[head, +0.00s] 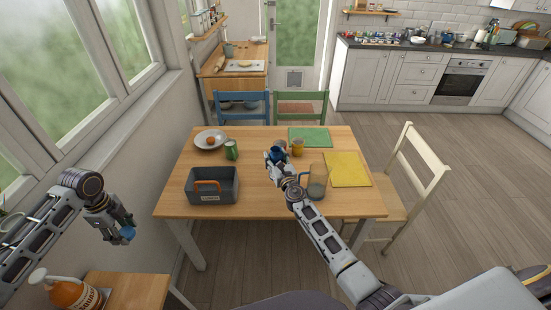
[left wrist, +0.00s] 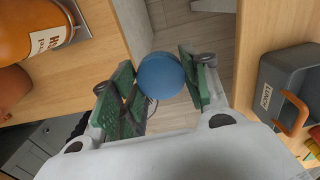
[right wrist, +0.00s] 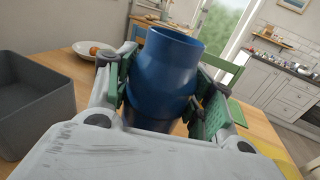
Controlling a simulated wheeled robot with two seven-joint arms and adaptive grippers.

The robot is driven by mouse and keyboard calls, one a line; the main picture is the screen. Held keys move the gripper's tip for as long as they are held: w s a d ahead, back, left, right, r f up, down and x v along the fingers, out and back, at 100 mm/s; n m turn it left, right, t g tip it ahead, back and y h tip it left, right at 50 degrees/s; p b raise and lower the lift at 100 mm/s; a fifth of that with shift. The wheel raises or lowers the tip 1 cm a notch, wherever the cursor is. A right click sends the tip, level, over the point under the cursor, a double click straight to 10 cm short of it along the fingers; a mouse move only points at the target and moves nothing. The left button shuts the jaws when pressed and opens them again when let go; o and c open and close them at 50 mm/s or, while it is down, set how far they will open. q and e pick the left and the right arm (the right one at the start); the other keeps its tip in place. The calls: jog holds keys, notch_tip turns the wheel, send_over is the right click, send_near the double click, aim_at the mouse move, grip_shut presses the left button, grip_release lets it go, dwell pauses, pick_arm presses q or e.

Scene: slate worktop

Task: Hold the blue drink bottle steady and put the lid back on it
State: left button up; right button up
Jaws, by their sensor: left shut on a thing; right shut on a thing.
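The blue drink bottle (head: 277,152) stands upright over the wooden dining table, near its middle. My right gripper (head: 275,160) is shut around its body. In the right wrist view the bottle (right wrist: 162,75) fills the space between the green finger pads, with no lid on its top; its base is hidden. The blue lid (head: 128,232) is in my left gripper (head: 121,229), low at the left, well apart from the bottle. In the left wrist view the lid (left wrist: 161,76) is between the fingertips, above the gap between the two tables.
A grey lunch box (head: 211,199) with an orange handle stands at the table's front left, between lid and bottle. A green can (head: 231,150), yellow mug (head: 298,147) and glass jug (head: 317,184) stand around the bottle. An orange-brown bottle (head: 72,294) stands on the side table (head: 135,290).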

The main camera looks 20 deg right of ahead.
aim_at(132, 232)
jog(key=c, duration=0.6)
pick_arm(q)
jog(key=shift+d, duration=0.1)
pick_arm(e)
jog(key=shift+s, duration=0.1)
